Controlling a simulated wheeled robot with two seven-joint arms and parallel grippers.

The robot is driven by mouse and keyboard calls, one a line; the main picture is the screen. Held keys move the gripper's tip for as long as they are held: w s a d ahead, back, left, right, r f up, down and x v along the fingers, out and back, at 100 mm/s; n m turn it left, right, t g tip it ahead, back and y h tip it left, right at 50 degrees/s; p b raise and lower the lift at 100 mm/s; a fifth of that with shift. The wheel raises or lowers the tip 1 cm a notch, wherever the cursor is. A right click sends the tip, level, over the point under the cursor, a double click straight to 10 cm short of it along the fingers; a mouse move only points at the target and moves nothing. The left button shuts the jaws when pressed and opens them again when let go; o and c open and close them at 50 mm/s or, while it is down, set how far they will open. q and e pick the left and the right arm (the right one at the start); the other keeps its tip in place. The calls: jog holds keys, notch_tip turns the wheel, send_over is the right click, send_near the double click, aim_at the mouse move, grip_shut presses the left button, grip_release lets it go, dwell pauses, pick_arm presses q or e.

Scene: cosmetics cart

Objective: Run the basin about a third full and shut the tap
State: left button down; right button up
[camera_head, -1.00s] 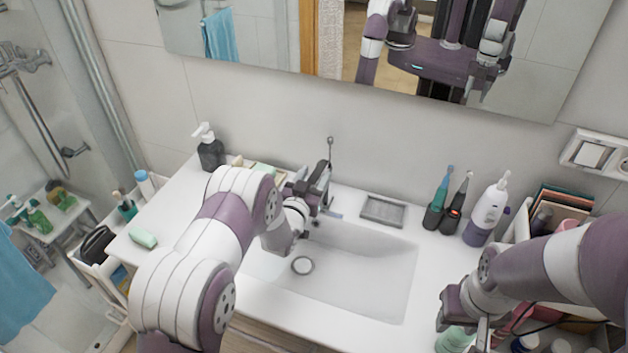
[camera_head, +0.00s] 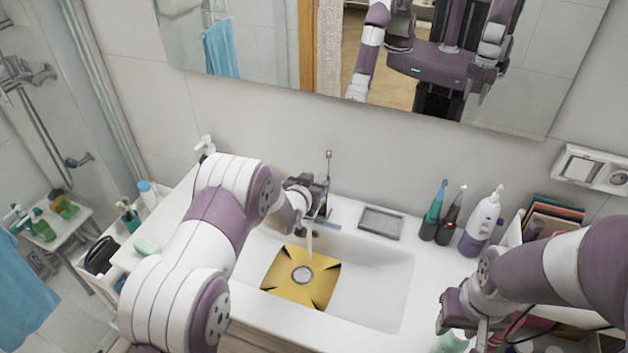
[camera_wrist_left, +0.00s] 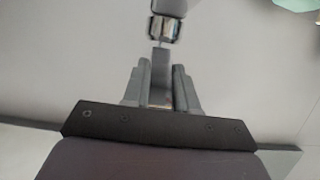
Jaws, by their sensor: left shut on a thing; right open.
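The white basin (camera_head: 385,275) is set into the counter. A thin pale stream of water (camera_head: 310,243) falls from the tap. A yellow, roughly square patch (camera_head: 325,275) with dark wedges at its corners now lies around the round drain (camera_head: 302,275); I cannot tell what it is, and no clear water level shows. My left gripper (camera_head: 319,192) is shut on the tap handle, which is mostly hidden by the jaws. The left wrist view shows its fingers (camera_wrist_left: 160,88) close together, with a chrome tap part (camera_wrist_left: 165,27) beyond. My right gripper (camera_head: 484,332) is open at the lower right, partly cut off.
A grey soap dish (camera_head: 381,222) sits behind the basin. Toothbrush holders (camera_head: 437,215) and a white bottle (camera_head: 482,222) stand right of it. A crowded cart (camera_head: 545,222) is at far right. A green soap bar (camera_head: 146,246) lies at left. The mirror (camera_head: 270,45) hangs above.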

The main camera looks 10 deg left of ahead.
pick_arm(q)
jog(key=shift+r, duration=0.1)
jog(key=c, duration=0.9)
grip_release()
jog(key=shift+s, duration=0.1)
jog(key=shift+s+a+r+b, duration=0.1)
jog(key=shift+s+b, duration=0.25)
jog(key=b+v, duration=0.3)
jog(key=v, duration=0.8)
jog(key=shift+s+a+r, duration=0.1)
jog(key=shift+s+r, duration=0.2)
jog(key=shift+r, duration=0.05)
